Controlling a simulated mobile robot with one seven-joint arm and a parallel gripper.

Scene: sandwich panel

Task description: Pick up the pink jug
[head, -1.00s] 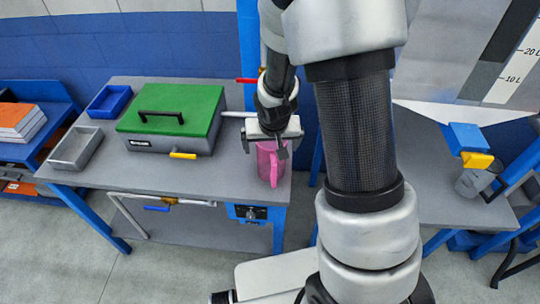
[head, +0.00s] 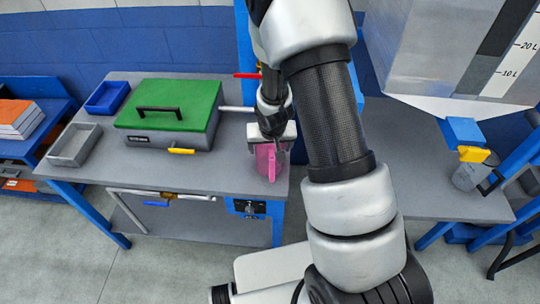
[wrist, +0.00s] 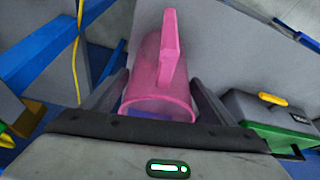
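The pink jug (head: 264,168) stands on the right front part of the grey workbench (head: 120,170), with its handle towards the head camera. My gripper (head: 271,146) is right above it and hides its top. In the wrist view the jug (wrist: 150,75) lies between the two fingers of my gripper (wrist: 160,77), its handle running up the picture. One finger is on each side of the jug. The fingers are spread, with narrow gaps seeming to show beside the jug.
A grey box with a green lid (head: 170,108) stands left of the jug. A blue tray (head: 107,98) and a grey tray (head: 74,145) lie farther left. A blue post (head: 243,50) and a red-handled valve (head: 248,76) are behind the jug.

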